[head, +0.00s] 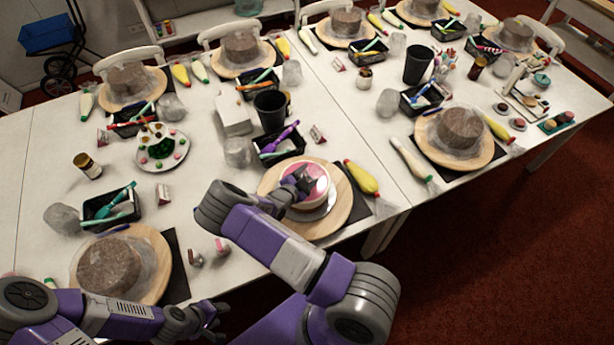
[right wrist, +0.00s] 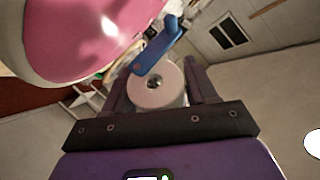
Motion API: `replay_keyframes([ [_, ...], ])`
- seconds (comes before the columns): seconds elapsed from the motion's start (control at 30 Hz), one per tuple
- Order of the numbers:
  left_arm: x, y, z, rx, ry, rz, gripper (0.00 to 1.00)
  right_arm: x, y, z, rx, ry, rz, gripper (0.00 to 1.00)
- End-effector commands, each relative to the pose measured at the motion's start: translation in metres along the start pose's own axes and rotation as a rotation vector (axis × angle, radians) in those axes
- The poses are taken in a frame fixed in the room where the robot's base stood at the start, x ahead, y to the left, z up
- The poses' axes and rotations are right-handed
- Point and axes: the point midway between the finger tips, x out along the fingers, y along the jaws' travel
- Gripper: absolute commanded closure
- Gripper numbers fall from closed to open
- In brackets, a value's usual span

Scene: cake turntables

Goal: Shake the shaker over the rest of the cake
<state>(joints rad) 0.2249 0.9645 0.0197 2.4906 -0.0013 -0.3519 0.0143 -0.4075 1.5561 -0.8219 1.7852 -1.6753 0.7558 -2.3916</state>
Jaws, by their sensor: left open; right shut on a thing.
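The cake (head: 314,175) has a pink top and a pale side, and stands on a round wooden turntable (head: 340,213) at the table's front edge. My right gripper (head: 297,186) is over the cake's left part in the head view and hides some of it. In the right wrist view it is shut on the shaker (right wrist: 146,98), whose pale round end shows between the fingers. The cake's pink surface (right wrist: 85,35) fills the upper left there, apart from the shaker. My left gripper (head: 208,318) is open and empty near the front edge, right of a brown cake (head: 110,268).
A black tray of tools (head: 279,145) stands behind the turntable. A yellow piping bag (head: 362,178) lies to its right. Two small items (head: 207,254) lie left of it. Other turntables with brown cakes stand around the table.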

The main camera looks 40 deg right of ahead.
Motion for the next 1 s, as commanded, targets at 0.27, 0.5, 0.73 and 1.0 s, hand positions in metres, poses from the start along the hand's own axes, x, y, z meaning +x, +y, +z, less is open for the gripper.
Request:
replay_keyframes([
  [0.27,-0.007,0.003,0.000,0.000,0.000,0.000,0.57,0.003,-0.002,-0.008,0.000,0.000,-0.002,0.86],
  [0.5,0.001,0.000,0.000,0.000,0.000,0.000,0.57,0.000,-0.001,0.000,-0.007,0.008,-0.005,0.86],
  [0.73,0.009,-0.003,0.000,0.000,0.000,0.000,0.57,-0.001,-0.002,0.000,-0.042,0.046,-0.021,0.86],
  [1.0,0.009,-0.003,0.000,0.000,0.000,0.000,0.57,-0.002,-0.002,-0.002,-0.055,0.061,-0.024,0.86],
])
